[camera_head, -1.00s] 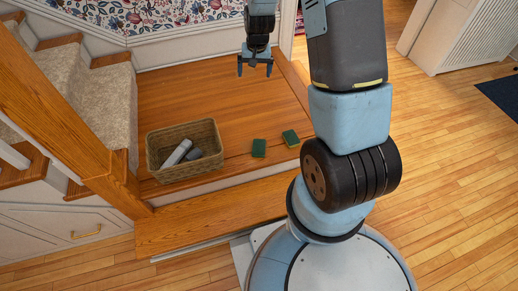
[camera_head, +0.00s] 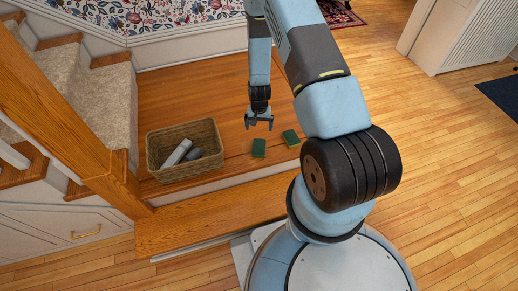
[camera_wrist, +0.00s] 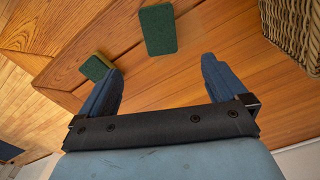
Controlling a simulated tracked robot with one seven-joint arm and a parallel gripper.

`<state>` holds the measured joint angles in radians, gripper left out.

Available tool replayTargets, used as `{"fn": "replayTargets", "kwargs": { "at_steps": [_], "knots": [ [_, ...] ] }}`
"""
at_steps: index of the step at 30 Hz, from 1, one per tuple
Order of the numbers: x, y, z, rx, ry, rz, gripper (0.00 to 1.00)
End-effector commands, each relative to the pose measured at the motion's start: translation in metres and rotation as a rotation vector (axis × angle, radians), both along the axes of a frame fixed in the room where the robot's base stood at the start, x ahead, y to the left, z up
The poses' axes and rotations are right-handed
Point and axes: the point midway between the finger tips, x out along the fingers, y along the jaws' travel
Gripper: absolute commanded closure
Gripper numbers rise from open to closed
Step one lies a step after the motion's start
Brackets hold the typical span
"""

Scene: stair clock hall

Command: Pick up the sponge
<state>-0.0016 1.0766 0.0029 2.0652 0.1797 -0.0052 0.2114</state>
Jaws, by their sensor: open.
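Two green sponges lie on the wooden landing, right of the basket. The left sponge (camera_head: 259,148) also shows in the wrist view (camera_wrist: 158,30), ahead of the jaws. The right sponge (camera_head: 291,138) has a yellowish side and shows at the left in the wrist view (camera_wrist: 95,67), close to the left finger's tip. My gripper (camera_head: 259,124) is open and empty, just behind the sponges in the head view. It also shows in the wrist view (camera_wrist: 160,80), with its fingers wide apart. It touches neither sponge as far as I can tell.
A wicker basket (camera_head: 152,156) holding a grey-white cylinder (camera_head: 175,153) and a dark item (camera_head: 193,154) stands left of the sponges. Carpeted stairs and a wooden post (camera_head: 122,180) are at the left. The landing's front drops to a lower step (camera_head: 215,213).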

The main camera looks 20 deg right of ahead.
Motion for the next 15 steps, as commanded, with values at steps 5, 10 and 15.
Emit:
{"fn": "replayTargets", "kwargs": {
  "at_steps": [5,10,15],
  "knots": [
    [-0.004,0.0,-0.014,-0.002,0.006,-0.005,0.01],
    [-0.004,-0.001,-0.035,-0.001,0.007,-0.005,0.01],
    [-0.005,0.0,-0.06,-0.001,0.008,-0.005,0.01]
  ]
}}
